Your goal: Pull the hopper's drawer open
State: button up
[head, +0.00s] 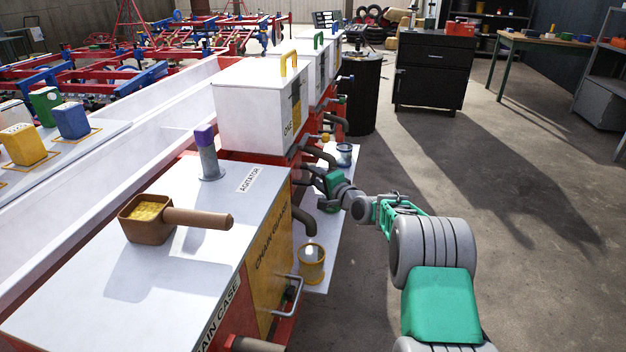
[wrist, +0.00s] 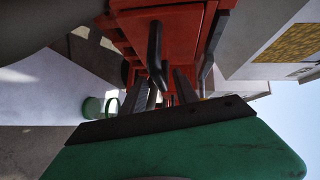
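The nearest white hopper (head: 258,112) has a yellow top handle and stands on a red frame along the line. In the wrist view, a red drawer-like front (wrist: 168,32) fills the upper middle, with a dark bar handle (wrist: 155,50) sticking out of it. My gripper (head: 322,186) is low at the side of the red frame below the hoppers. In the wrist view, my gripper (wrist: 161,92) has its fingers apart, pointing at the red front, with the dark bar near the gap between them. Contact cannot be told. The head view mostly hides the drawer behind my gripper and pipes.
A yellow cup (head: 311,264) and a blue-and-white cup (head: 344,155) stand on a white shelf (head: 322,238) beside my gripper. Dark pipes (head: 305,218) stick out above it. A scoop (head: 150,215) lies on the near cover. Open floor lies to the right.

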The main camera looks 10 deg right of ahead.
jog(key=shift+w+a, duration=0.25)
jog(key=shift+w, duration=0.4)
jog(key=shift+c, duration=0.5)
grip_shut()
dwell(0.5)
